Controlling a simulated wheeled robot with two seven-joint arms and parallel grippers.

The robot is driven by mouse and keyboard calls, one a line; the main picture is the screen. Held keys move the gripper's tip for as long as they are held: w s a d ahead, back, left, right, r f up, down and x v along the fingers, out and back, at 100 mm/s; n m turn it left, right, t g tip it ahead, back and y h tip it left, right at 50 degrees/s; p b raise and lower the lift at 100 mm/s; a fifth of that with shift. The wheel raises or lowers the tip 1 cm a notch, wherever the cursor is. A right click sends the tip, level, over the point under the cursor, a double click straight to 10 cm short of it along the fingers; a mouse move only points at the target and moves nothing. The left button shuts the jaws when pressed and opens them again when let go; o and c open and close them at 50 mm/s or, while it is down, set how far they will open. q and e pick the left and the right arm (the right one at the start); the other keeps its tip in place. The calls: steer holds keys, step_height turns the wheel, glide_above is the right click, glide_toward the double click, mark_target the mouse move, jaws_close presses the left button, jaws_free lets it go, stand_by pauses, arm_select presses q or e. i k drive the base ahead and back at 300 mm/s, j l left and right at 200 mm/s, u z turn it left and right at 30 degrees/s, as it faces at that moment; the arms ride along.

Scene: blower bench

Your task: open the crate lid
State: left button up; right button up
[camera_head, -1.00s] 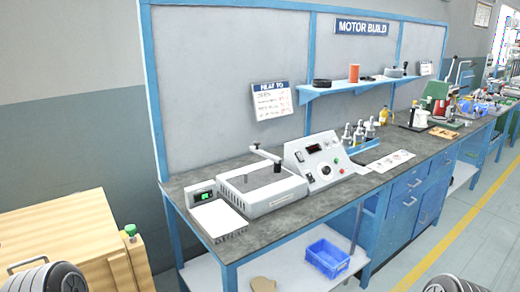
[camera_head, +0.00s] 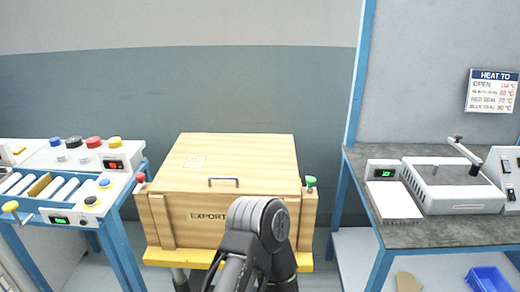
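The wooden crate (camera_head: 185,217) stands in the middle of the view, marked "EXPORT" on its front. Its pale wooden lid (camera_head: 245,155) lies flat and closed on top, with a grey bar handle (camera_head: 223,181) near its front edge and a small label on its left part. A green knob (camera_head: 310,181) sits at the crate's right side and a red knob (camera_head: 140,178) at its left. One dark arm link of mine reaches up in front of the crate and hides part of its front. Neither of my grippers shows.
The crate rests on a yellow-edged stand (camera_head: 162,257). A roller bench with coloured buttons (camera_head: 70,180) stands at the left. At the right a grey-topped workbench (camera_head: 362,180) carries a heater (camera_head: 455,195). The wall behind the crate is bare.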

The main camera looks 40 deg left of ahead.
mark_target(202, 164)
steer(key=u, duration=1.55)
